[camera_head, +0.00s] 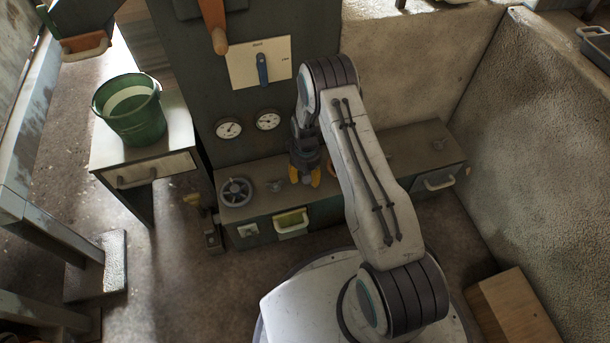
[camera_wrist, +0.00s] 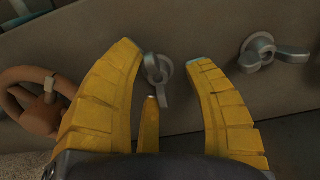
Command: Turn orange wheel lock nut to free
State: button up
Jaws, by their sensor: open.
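I cannot tell whether any finger touches the nut. In the head view my gripper (camera_head: 305,174) hangs over the low cabinet, hiding the nut and most of the orange wheel.
Another grey nut (camera_wrist: 260,52) with wings is at the right of the wrist view. The low cabinet (camera_head: 350,205) carries a grey wheel (camera_head: 236,192) at its left. Two gauges (camera_head: 268,121) and a blue lever (camera_head: 262,69) are above. A green bucket (camera_head: 131,110) stands left.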

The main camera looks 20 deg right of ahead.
notch_tip(320, 180, up, 12)
dwell(0.6)
jog(key=shift+f, duration=0.1)
jog(key=s+r+t+p, duration=0.1)
jog(key=s+r+p, duration=0.3)
jog(key=r, duration=0.8)
jog(key=s+r+p, duration=0.1)
jog(key=r+p, duration=0.6)
jog(key=r, duration=0.4)
jog(key=s+r+t+p, duration=0.1)
jog(key=s+r+p, duration=0.3)
jog(key=r, duration=0.8)
jog(key=s+r+p, duration=0.9)
jog(key=r+p, duration=0.1)
jog(key=r, duration=0.4)
jog(key=s+r+t+p, duration=0.1)
jog(key=s+r+p, duration=0.8)
jog(key=r, duration=0.6)
jog(key=shift+s+p, duration=0.4)
jog(key=shift+p, duration=0.75)
jog(key=shift+d, duration=0.1)
